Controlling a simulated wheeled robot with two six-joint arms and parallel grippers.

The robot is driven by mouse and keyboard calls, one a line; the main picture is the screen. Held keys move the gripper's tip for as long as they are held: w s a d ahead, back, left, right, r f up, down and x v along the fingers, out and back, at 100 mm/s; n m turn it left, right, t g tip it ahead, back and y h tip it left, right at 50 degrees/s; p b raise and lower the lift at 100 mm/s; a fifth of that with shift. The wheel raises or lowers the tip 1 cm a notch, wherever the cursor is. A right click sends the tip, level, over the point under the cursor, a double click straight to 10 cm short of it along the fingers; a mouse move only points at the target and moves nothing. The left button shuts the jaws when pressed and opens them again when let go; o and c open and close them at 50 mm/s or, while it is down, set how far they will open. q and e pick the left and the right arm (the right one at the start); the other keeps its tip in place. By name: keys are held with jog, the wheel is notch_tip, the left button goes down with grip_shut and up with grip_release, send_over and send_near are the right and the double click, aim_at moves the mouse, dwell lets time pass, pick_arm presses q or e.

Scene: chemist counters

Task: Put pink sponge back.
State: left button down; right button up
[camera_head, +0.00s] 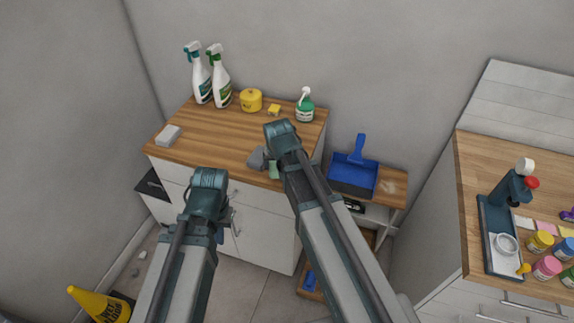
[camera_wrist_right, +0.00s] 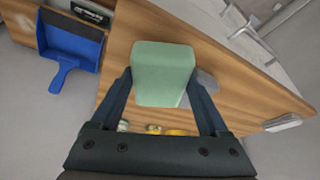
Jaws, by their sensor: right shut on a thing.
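My right gripper (camera_wrist_right: 163,88) is shut on a pale green sponge-like block (camera_wrist_right: 163,72), held between its two fingers over the wooden counter. The block also shows in the head view (camera_head: 274,172), near the counter's front edge and partly behind my arm. No block of clearly pink colour shows on this counter. Flat pink pieces (camera_head: 545,228) lie on the right-hand counter; I cannot tell whether one is a sponge. My left gripper (camera_head: 228,217) hangs in front of the white cabinet, and its fingers are too small to read.
A grey object (camera_head: 257,158) is beside the held block. Spray bottles (camera_head: 220,80), a yellow tub (camera_head: 251,100), a small yellow block (camera_head: 274,110) and a green-labelled bottle (camera_head: 305,105) stand at the back. A grey-white block (camera_head: 168,136) lies left. A blue dustpan (camera_head: 352,174) is to the right.

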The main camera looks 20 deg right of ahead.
jog(key=shift+w+d+f, duration=0.2)
jog(key=shift+w+d, duration=1.05)
jog(key=shift+d, duration=0.15)
jog(key=f+b, duration=0.4)
jog(key=shift+w+d, duration=0.3)
jog(key=shift+d, duration=0.05)
jog(key=shift+r, duration=0.25)
jog(key=shift+f, duration=0.15)
jog(key=o, duration=1.1)
jog(key=shift+c, duration=0.2)
